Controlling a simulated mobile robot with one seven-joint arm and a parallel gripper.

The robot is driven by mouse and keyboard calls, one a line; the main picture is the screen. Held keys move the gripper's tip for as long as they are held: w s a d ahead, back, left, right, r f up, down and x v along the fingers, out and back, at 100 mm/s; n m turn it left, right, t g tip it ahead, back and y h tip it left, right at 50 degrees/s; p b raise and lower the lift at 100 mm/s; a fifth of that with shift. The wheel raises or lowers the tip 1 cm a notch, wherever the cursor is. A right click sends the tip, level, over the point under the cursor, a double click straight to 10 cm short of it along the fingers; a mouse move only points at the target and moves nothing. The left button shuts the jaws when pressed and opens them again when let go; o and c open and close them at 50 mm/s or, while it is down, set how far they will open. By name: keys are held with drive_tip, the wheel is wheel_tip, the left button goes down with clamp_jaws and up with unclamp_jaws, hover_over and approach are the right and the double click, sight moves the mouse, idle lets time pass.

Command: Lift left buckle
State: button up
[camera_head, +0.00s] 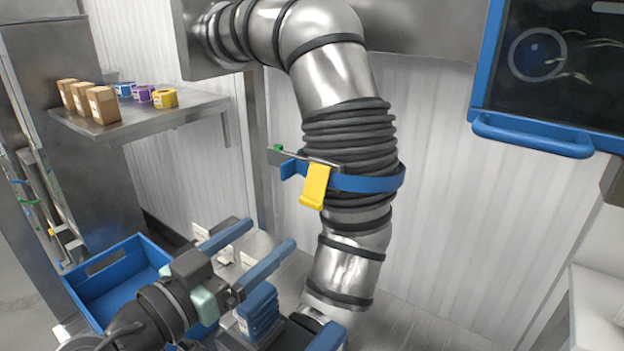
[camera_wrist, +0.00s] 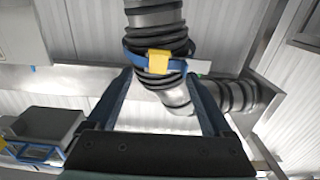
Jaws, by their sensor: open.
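The buckle is a yellow lever (camera_head: 315,187) on a blue band (camera_head: 372,181) around the black ribbed sleeve of a large metal pipe. A grey metal piece and a green tip sit at the band's left end. The yellow lever hangs down against the sleeve. In the wrist view the yellow lever (camera_wrist: 159,60) and band (camera_wrist: 136,58) show beyond the fingertips. My gripper (camera_head: 258,247) is open and empty, with two blue fingers. It is below and left of the buckle, apart from it. In the wrist view the gripper (camera_wrist: 158,78) has the buckle between and beyond its fingers.
The metal pipe (camera_head: 345,268) rises from the counter to the wall. A blue crate (camera_head: 112,278) stands at lower left. A shelf (camera_head: 190,112) holds brown boxes and coloured rolls. A blue-framed screen (camera_head: 545,75) hangs at upper right.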

sight(308, 204)
drive_tip(key=p+x, duration=0.2)
drive_tip(key=x, duration=0.8)
drive_tip(key=shift+w+d+r+p, duration=0.1)
drive_tip(key=shift+w+d+p, duration=0.2)
drive_tip(key=shift+p, duration=0.1)
drive_tip(key=shift+x, duration=0.85)
clamp_jaws()
